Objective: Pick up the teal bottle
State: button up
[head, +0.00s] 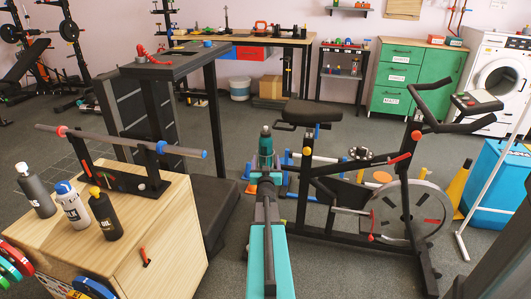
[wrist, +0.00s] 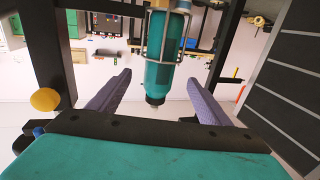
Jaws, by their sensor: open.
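The teal bottle (head: 265,150) stands upright just beyond the end of my arm in the head view, its dark cap at the top. In the wrist view the bottle (wrist: 166,65) appears upside down, cap downward, with a grey wire cage (wrist: 148,50) around its body. My gripper (wrist: 157,82) is open, with one grey finger on each side of the bottle in the picture. I see no clear contact between fingers and bottle. In the head view my gripper (head: 265,176) is small, and its fingers are hard to make out.
An exercise bike (head: 340,190) with a black seat stands close on the right. A tall black frame (head: 215,110) stands on the left. A wooden cabinet (head: 150,215) with several bottles is at the lower left.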

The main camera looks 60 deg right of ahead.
aim_at(266, 152)
jog(key=shift+x, duration=2.6)
jog(key=shift+b+x, duration=0.45)
jog(key=shift+x, duration=2.3)
jog(key=shift+c, duration=0.2)
jog(key=c, duration=1.2)
jog(key=shift+r, duration=0.15)
